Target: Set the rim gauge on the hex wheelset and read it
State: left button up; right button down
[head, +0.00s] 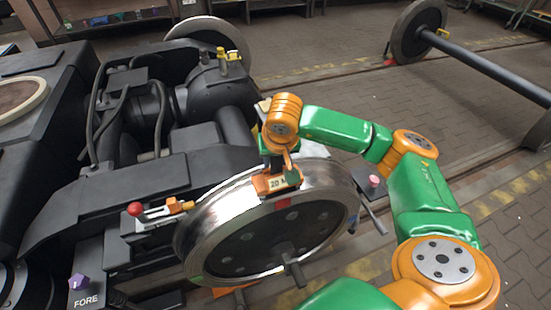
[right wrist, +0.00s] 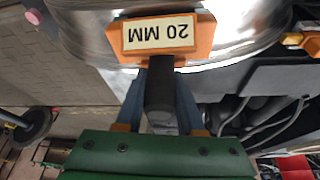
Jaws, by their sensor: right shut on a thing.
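The rim gauge (head: 277,184) is an orange block with a pale plate, at the upper rim of the near shiny wheel (head: 222,211). In the right wrist view the gauge (right wrist: 163,34) shows "20 MM" upside down, in front of the bright tread (right wrist: 243,35). My right gripper (head: 277,160) is shut on its dark handle (right wrist: 160,90). The gauge looks seated on the rim, but I cannot tell if it touches fully. A purple many-sided knob (head: 77,283) stands above the word FORE at the lower left. My left gripper is out of view.
The black bogie frame (head: 130,190) fills the left, with hoses and a red-knobbed lever (head: 136,209). A pink round knob (head: 374,181) is right of the wheel. A loose wheelset (head: 420,30) stands at the upper right. The paved floor (head: 310,60) between is clear.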

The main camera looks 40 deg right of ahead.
jog(key=c, duration=0.5)
grip_release()
jog(key=shift+r, duration=0.15)
jog(key=p+v, duration=0.2)
jog(key=v, duration=1)
jog(key=shift+r, duration=0.15)
